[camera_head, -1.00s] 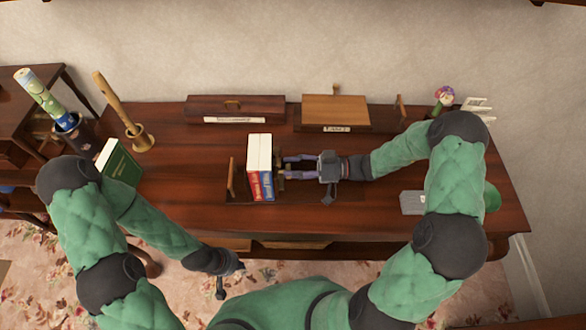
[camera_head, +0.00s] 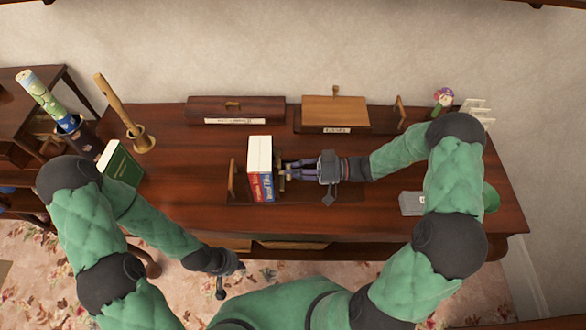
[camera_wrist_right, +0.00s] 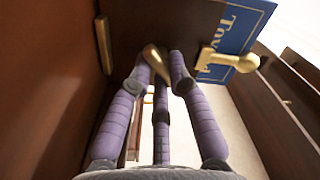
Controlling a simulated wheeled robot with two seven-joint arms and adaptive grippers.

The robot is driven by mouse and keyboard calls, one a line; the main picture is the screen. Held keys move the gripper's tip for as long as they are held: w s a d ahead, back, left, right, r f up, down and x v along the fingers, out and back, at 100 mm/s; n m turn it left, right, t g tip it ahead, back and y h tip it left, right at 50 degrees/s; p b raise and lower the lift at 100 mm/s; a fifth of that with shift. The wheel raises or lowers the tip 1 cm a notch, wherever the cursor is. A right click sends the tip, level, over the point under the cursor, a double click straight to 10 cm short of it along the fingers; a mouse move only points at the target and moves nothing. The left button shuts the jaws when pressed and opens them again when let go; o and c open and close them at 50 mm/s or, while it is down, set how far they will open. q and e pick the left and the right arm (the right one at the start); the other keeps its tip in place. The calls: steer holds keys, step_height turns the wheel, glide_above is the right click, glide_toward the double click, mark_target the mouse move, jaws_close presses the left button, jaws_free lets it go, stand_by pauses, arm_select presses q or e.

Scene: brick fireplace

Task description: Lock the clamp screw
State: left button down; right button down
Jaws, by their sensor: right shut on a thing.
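A brass piece that looks like the clamp screw (camera_wrist_right: 154,58) sits between my right fingertips in the right wrist view, against the dark wooden end panel (camera_wrist_right: 180,22). My right gripper (camera_wrist_right: 160,62) is shut on it, and the fingers partly hide it. In the head view my right gripper (camera_head: 286,170) is just right of two upright books (camera_head: 260,150) on a wooden book rack (camera_head: 232,178). A second brass fitting (camera_wrist_right: 228,61) shows to the right in the wrist view. Whether the screw is turned cannot be seen. My left gripper (camera_head: 221,289) hangs low before the desk; its fingers are unclear.
Two wooden boxes (camera_head: 235,106) (camera_head: 335,110) stand at the back of the desk (camera_head: 190,175). A grey box (camera_head: 411,203) is to the right. The front left desktop is clear.

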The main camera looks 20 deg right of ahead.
steer(key=m+p, duration=0.1)
steer(key=m, duration=0.3)
steer(key=shift+p, duration=0.3)
steer(key=shift+f+m+p, duration=0.15)
steer(key=shift+m+p, duration=0.5)
steer(key=shift+m, duration=1.25)
steer(key=shift+s, duration=0.1)
steer(key=c, duration=1.1)
jaws_free()
steer(key=shift+c, duration=0.2)
steer(key=shift+d, duration=0.1)
steer(key=v, duration=1.2)
